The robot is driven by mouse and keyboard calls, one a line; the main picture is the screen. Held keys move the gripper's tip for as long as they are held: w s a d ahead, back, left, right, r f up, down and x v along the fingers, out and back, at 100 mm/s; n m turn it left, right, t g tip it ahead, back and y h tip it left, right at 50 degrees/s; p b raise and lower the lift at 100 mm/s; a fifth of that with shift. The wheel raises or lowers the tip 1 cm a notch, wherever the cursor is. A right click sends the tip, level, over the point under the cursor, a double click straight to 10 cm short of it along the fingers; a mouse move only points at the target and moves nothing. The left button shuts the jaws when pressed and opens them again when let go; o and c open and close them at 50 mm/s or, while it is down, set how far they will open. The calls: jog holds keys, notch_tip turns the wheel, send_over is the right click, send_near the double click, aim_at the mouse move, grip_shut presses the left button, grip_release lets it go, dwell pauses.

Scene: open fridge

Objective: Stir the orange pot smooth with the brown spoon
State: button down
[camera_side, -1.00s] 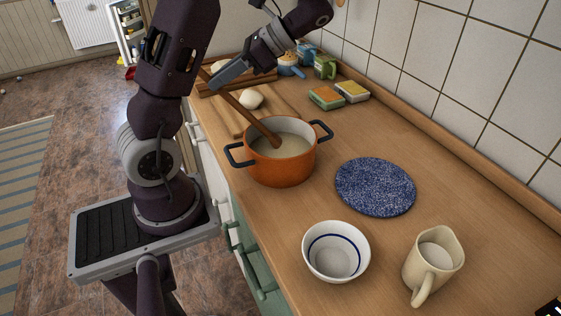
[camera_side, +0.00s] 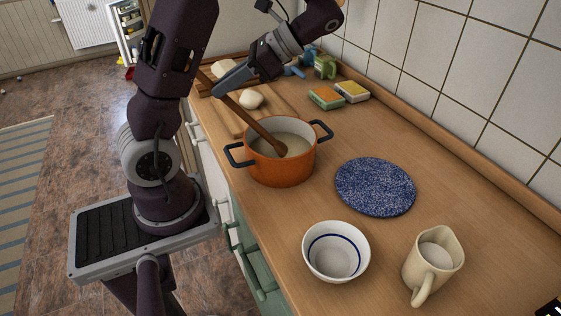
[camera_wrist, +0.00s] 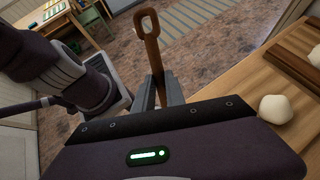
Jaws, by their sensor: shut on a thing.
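The orange pot (camera_side: 285,168) with dark blue handles stands on the wooden counter and holds a pale, creamy liquid (camera_side: 296,143). The brown spoon (camera_side: 253,123) leans across the pot, its lower end in the liquid near the middle. My gripper (camera_side: 219,91) is up and to the left of the pot, shut on the spoon's handle. In the wrist view the gripper (camera_wrist: 161,98) grips the handle, whose looped end (camera_wrist: 147,22) sticks out beyond the fingers. The pot is not in the wrist view.
A blue speckled mat (camera_side: 375,186) lies right of the pot. A tiled wall bounds the right.

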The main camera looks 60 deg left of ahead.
jog(key=shift+r, duration=0.1)
dwell(0.3)
notch_tip(320, 180, up, 9)
jog(key=shift+r, duration=0.15)
dwell(0.4)
